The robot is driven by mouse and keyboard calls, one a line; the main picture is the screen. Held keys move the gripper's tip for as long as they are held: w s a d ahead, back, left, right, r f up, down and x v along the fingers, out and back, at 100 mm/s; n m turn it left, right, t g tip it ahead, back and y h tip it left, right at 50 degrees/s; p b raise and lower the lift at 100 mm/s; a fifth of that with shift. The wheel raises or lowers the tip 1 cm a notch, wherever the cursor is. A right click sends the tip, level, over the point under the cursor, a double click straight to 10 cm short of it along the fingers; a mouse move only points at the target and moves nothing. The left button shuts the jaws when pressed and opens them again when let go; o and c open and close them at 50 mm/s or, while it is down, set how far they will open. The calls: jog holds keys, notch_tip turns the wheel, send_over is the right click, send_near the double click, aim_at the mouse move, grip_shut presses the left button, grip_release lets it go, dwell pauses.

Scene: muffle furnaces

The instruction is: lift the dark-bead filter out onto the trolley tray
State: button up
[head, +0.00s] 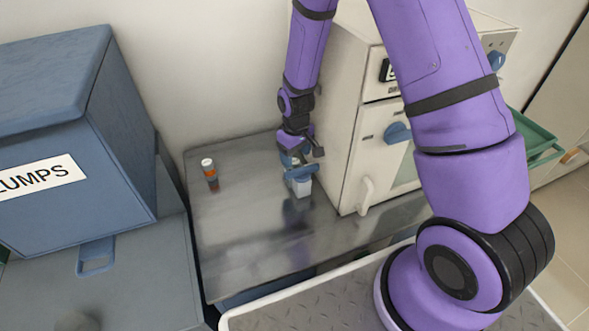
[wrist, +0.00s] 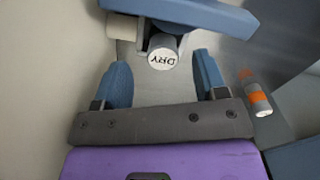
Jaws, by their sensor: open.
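My gripper (head: 301,161) points down beside the furnace front, its blue fingers open. In the wrist view the fingers (wrist: 160,72) straddle, apart from it, a round white cap marked DRY (wrist: 163,59), under a blue bar (wrist: 190,13). The head view shows a pale block with blue parts (head: 302,187) just below the gripper. A small cylinder with white top, orange band and dark lower part (head: 209,169) stands on the metal bench at left; it also shows in the wrist view (wrist: 256,93). I cannot tell which one is the dark-bead filter; no beads are visible.
The cream furnace (head: 375,130) with blue knobs stands right of the gripper. A blue bin labelled LUMPS (head: 70,130) is at left. The metal bench (head: 245,240) is clear in front. A ridged plate with a white rim (head: 300,310) lies nearest; a green tray (head: 537,143) is at right.

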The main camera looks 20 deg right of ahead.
aim_at(295, 161)
jog(key=shift+a+f, duration=0.15)
jog(key=shift+f, duration=2)
jog(key=c, duration=1)
